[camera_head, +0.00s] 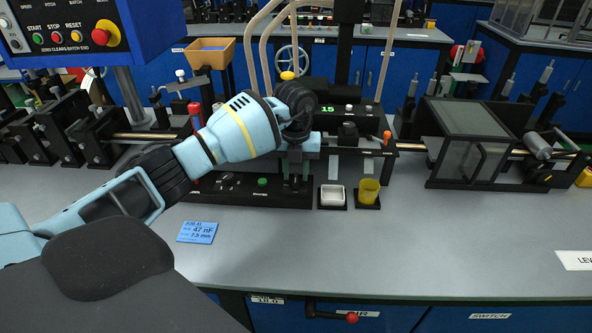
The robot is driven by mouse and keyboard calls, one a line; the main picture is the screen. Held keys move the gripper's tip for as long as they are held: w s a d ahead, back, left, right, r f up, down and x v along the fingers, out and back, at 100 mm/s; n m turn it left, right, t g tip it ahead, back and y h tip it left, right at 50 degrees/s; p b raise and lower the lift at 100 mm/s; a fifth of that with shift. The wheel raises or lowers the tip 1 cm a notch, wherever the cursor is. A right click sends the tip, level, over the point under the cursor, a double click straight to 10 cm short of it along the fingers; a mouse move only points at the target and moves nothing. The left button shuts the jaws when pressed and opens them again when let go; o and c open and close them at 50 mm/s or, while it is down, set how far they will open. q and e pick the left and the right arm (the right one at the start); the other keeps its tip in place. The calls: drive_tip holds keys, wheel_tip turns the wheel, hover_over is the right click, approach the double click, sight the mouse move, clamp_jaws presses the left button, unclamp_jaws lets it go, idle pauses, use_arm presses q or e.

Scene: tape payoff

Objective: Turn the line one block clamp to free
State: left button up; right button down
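My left arm reaches in from the left over the bench to the black machine in the middle. My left gripper (296,160) is at the machine's front, above its black base strip (235,190). The wrist hides much of the gripper, so I cannot tell whether its fingers are open, shut or touching anything. No part is readable as the line one block clamp; the machine behind the wrist is partly hidden. A lever with an orange tip (387,136) stands to the right of the gripper. My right gripper is not in view.
A white tray (333,196) and a yellow cup (369,191) stand right of the base strip. A blue card (197,232) lies in front. A clear-sided box (465,145) stands right. A control panel (75,30) hangs upper left. The bench's front right (450,235) is mostly clear.

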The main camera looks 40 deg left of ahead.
use_arm(q)
drive_tip(key=shift+c, duration=0.4)
drive_tip(key=c, duration=0.5)
clamp_jaws()
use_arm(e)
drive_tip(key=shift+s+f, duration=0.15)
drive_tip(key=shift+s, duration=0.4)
